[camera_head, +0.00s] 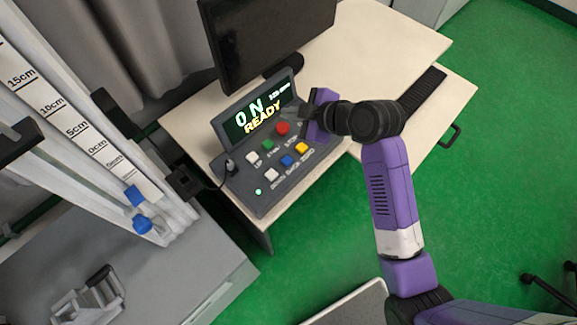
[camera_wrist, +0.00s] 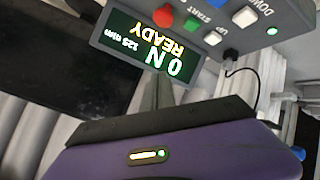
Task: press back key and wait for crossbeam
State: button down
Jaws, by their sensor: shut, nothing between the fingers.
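The control panel (camera_head: 235,185) stands on the desk. Its screen (camera_head: 258,118) reads "0 N" and "READY", also in the wrist view (camera_wrist: 150,45). Its keys include white (camera_head: 252,158), green (camera_head: 267,145), red (camera_head: 283,128), lower white (camera_head: 271,174), blue (camera_head: 287,161) and yellow (camera_head: 301,148); I cannot read which is labelled back. My gripper (camera_head: 303,110) is shut and empty at the panel's right end, near the red key and the screen. In the wrist view its fingers (camera_wrist: 160,88) point towards the screen. I cannot single out the crossbeam in the tower.
The drop tower with its centimetre scale (camera_head: 85,120) stands at the left, with blue parts (camera_head: 142,225) low on it. A dark monitor (camera_head: 262,35) stands behind the panel. A black keyboard (camera_head: 422,90) lies at the right.

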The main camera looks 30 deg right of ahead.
aim_at(290, 161)
jog(key=s+f+n, duration=0.1)
jog(key=s+a+f+n+g, duration=0.2)
jog(key=shift+s+y, duration=0.35)
jog(key=shift+y, duration=0.05)
jog(key=shift+f, duration=0.1)
notch_tip(290, 161, down, 9)
jog(key=b, duration=0.7)
dwell(1.8)
jog(key=shift+f+b, duration=0.3)
jog(key=shift+b, duration=0.1)
